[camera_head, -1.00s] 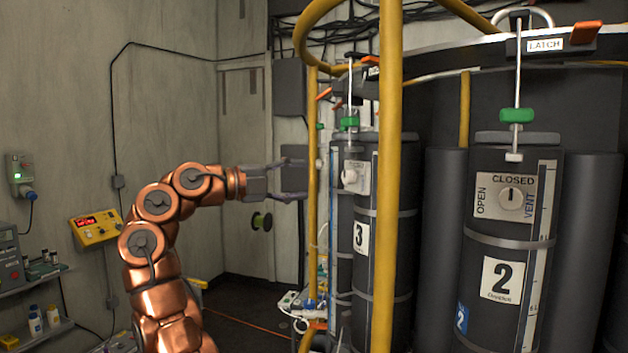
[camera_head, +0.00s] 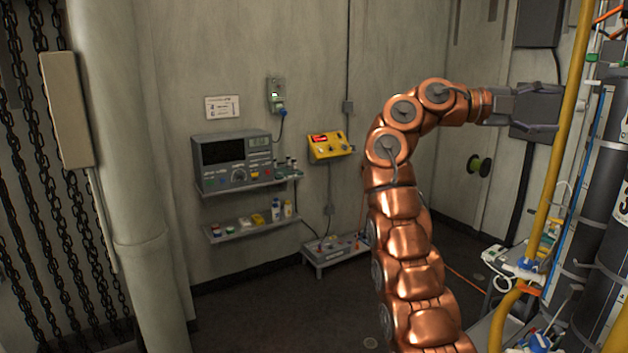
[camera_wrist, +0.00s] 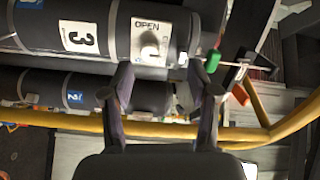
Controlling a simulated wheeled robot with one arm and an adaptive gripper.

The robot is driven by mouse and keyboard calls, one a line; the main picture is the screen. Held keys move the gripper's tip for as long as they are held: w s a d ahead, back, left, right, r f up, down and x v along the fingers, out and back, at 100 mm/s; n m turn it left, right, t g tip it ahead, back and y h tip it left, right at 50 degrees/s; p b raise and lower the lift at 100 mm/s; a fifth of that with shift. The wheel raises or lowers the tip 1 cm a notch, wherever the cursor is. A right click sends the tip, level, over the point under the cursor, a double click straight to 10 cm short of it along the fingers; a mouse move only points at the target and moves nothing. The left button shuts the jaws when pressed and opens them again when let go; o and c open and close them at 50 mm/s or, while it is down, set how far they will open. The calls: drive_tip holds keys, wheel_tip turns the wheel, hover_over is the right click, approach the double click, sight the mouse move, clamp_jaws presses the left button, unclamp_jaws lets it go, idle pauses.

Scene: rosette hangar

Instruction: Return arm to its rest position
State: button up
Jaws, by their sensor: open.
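My copper arm rises at the right of the head view and bends over to the right. My gripper (camera_head: 556,107) is at its end, held level and pointing right, toward a yellow upright rail (camera_head: 556,170). In the wrist view my gripper (camera_wrist: 165,85) shows two fingers spread apart with nothing held between them. Beyond the fingers are a dark cylinder marked 3 (camera_wrist: 80,36) and its OPEN dial plate (camera_wrist: 150,40). I cannot tell from these views how far the fingertips are from the rail or dial.
A wall shelf holds a grey instrument (camera_head: 235,158); a lower shelf (camera_head: 245,230) holds small bottles. A yellow box (camera_head: 330,147) is on the wall. A low bench (camera_head: 335,252) stands below. Chains (camera_head: 45,150) hang at left. The floor (camera_head: 280,315) in front is mostly clear.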

drive_tip(key=w+f+n+t+y, duration=0.25)
drive_tip(key=w+n+t, duration=0.4)
drive_tip(key=n, duration=0.75)
drive_tip(key=s+a+f+n+y, duration=0.2)
drive_tip(key=a+f+n, duration=0.1)
drive_tip(key=f+n, duration=0.3)
drive_tip(key=s+a+f+n+y, duration=0.2)
drive_tip(key=s+f+n, duration=0.15)
drive_tip(key=f, duration=0.35)
drive_tip(key=s+a+f+n+g+y, duration=0.1)
drive_tip(key=s+a+f+n+y, duration=0.2)
drive_tip(key=s+a+f, duration=0.5)
drive_tip(key=s+a+f+n+g+y+b, duration=0.1)
drive_tip(key=s+a+f+n+y, duration=0.3)
drive_tip(key=s+a+f, duration=0.4)
drive_tip(key=s+a+f+n+g+y, duration=0.2)
drive_tip(key=s+a+f+n+y, duration=0.2)
drive_tip(key=s+f, duration=1)
drive_tip(key=s+a+n, duration=0.2)
drive_tip(key=s+a, duration=0.2)
drive_tip(key=s, duration=0.3)
drive_tip(key=shift+f+b, duration=0.2)
drive_tip(key=shift+b, duration=0.2)
